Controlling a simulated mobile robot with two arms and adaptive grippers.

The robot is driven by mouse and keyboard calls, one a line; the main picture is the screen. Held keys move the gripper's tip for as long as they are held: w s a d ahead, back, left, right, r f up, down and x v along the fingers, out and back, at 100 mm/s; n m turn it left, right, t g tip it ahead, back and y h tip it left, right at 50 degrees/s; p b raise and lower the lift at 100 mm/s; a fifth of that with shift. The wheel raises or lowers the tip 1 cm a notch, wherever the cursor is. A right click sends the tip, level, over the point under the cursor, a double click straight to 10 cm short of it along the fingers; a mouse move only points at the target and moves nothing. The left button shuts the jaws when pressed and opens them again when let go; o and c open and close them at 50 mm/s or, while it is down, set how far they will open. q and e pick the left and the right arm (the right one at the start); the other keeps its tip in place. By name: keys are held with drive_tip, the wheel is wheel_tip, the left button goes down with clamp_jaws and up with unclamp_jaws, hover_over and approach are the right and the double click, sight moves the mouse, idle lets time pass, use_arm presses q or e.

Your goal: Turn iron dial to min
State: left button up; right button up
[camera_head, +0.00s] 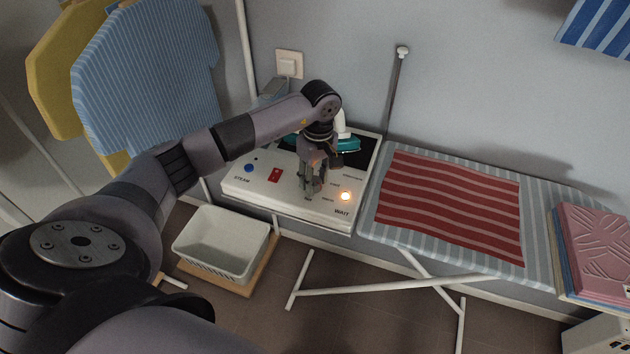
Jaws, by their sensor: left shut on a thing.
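The iron station (236,187) is a white box with a sloped front panel beside the ironing board. A teal iron (349,145) rests on top, partly hidden behind my arm. My left gripper (309,193) points down at the panel between the red switch and the lamp. It is shut on the dial, which its fingers hide, so the dial's setting cannot be read. My right gripper is not in view.
The ironing board (537,220) with a red striped cloth (450,200) stands to the right. Folded laundry (595,250) lies at its right end. A white basket (222,243) sits low in front of the station. Shirts (150,75) hang at the upper left.

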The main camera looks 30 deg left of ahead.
use_arm(q)
drive_tip(key=n+b, duration=0.2)
drive_tip(key=n, duration=0.2)
drive_tip(key=shift+w+n, duration=0.1)
drive_tip(key=shift+n, duration=0.2)
drive_tip(key=n+b, duration=0.2)
drive_tip(key=n, duration=0.3)
drive_tip(key=shift+a+h, duration=0.1)
drive_tip(key=shift+h, duration=0.2)
drive_tip(key=n+b, duration=0.1)
drive_tip(key=n, duration=0.4)
drive_tip(key=shift+n+b, duration=0.35)
drive_tip(key=shift+n, duration=0.05)
drive_tip(key=n, duration=0.6)
drive_tip(key=shift+a+r+t+b, duration=0.1)
drive_tip(key=shift+t+b, duration=0.2)
drive_tip(key=shift+b, duration=0.05)
drive_tip(key=o, duration=1.2)
drive_tip(key=shift+c, duration=0.2)
